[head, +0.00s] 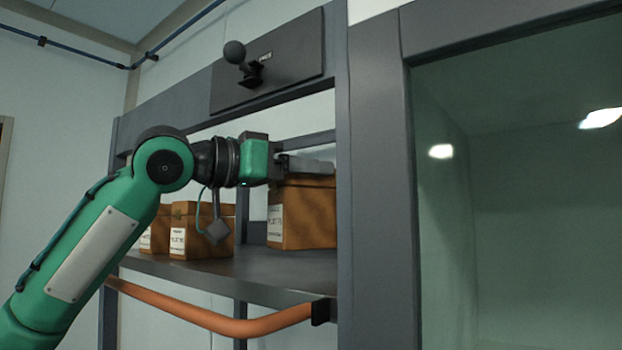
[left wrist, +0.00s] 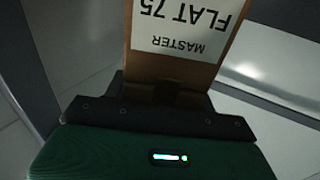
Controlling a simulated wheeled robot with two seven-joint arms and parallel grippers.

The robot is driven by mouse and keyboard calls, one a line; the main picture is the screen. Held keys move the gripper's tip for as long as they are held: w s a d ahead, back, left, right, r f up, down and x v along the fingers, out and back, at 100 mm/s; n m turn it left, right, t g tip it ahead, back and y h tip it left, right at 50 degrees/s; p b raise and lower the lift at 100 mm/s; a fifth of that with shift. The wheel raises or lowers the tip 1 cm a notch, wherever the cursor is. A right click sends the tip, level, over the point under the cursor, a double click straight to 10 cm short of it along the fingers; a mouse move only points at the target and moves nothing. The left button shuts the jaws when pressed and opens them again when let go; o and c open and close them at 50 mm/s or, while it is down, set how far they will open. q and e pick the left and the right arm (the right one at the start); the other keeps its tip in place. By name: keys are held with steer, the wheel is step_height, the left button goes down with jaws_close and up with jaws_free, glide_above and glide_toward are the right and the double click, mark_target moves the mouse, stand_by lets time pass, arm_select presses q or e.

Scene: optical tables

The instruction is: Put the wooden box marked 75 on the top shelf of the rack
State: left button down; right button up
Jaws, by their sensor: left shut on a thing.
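The wooden box marked 75 (head: 310,215) is at the right end of the rack's shelf (head: 240,272), beside the right upright. Its white label, reading "MASTER FLAT 75", shows upside down on the box in the left wrist view (left wrist: 170,68). My left gripper (head: 305,165) is at the top of this box and shut on it. The box looks upright; I cannot tell whether its base touches the shelf. My right gripper is not in view.
Two smaller wooden boxes, one in front (head: 203,230) and one behind it (head: 156,235), stand on the shelf to the left. A dark panel with a knob (head: 285,65) is above. An orange rail (head: 230,322) runs along the front. A glass-fronted cabinet (head: 530,200) is at right.

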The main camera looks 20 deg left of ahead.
mark_target(310, 197)
arm_select(q)
steer(key=shift+w+d+r+p, duration=0.2)
steer(key=shift+w+d+p, duration=0.2)
steer(key=shift+w+p, duration=0.05)
steer(key=f+p, duration=0.1)
steer(key=f, duration=0.2)
steer(key=shift+w+d+p, duration=0.15)
steer(key=shift+w+p, duration=0.05)
steer(key=shift+p, duration=0.2)
steer(key=shift+s+f, duration=0.1)
steer(key=shift+f, duration=0.25)
steer(key=shift+s+a+f, duration=0.1)
steer(key=shift+a, duration=0.1)
steer(key=shift+d+f, duration=0.1)
steer(key=shift+d, duration=0.05)
steer(key=c, duration=0.9)
jaws_free()
steer(key=shift+f, duration=0.1)
steer(key=o, duration=0.4)
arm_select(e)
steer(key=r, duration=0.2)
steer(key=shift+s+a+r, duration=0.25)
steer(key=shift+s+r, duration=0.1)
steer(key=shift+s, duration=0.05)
